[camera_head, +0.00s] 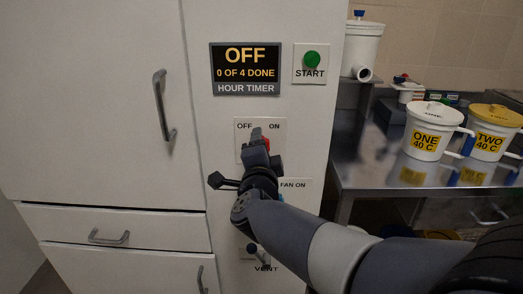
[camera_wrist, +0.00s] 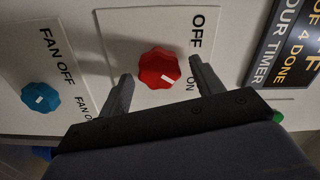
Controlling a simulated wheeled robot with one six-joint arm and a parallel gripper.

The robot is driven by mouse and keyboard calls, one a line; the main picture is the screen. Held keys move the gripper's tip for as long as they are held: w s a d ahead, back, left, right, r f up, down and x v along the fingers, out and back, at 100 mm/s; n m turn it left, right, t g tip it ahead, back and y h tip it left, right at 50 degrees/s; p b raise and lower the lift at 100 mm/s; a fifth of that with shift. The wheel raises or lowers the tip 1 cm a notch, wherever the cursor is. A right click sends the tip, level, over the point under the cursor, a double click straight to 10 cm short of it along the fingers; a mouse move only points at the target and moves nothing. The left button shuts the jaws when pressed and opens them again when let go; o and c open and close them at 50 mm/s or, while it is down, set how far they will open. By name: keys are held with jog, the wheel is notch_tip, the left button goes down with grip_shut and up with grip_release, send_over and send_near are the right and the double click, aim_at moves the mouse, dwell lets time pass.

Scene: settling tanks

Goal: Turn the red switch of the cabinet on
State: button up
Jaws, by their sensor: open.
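The red switch (camera_wrist: 158,68) is a lobed knob on a white plate (camera_wrist: 122,40) marked OFF and ON. Its white mark lies on the lower right part of its face in the wrist view. My gripper (camera_wrist: 161,71) is open, with one finger on each side of the knob and a visible gap to both. In the head view my gripper (camera_head: 258,138) is in front of the plate and hides most of the red switch (camera_head: 266,144). The cabinet (camera_head: 225,20) is pale, and its display (camera_head: 246,69) reads OFF, 0 OF 4 DONE, HOUR TIMER.
A blue fan knob (camera_wrist: 40,97) is beside the red switch's plate. A green START button (camera_head: 311,60) is above right, and a VENT lever (camera_head: 257,252) below. A cabinet handle (camera_head: 161,105) sticks out left. A metal bench (camera_head: 375,175) with labelled pots stands right.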

jog(key=s+p, duration=0.2)
jog(key=s, duration=0.8)
jog(key=shift+s+a, duration=0.2)
jog(key=shift+s, duration=0.2)
jog(key=shift+w, duration=0.1)
jog(key=w+b, duration=0.1)
jog(key=w, duration=0.9)
jog(key=shift+w+d+b, duration=0.2)
jog(key=shift+w+b, duration=0.1)
jog(key=shift+b, duration=0.1)
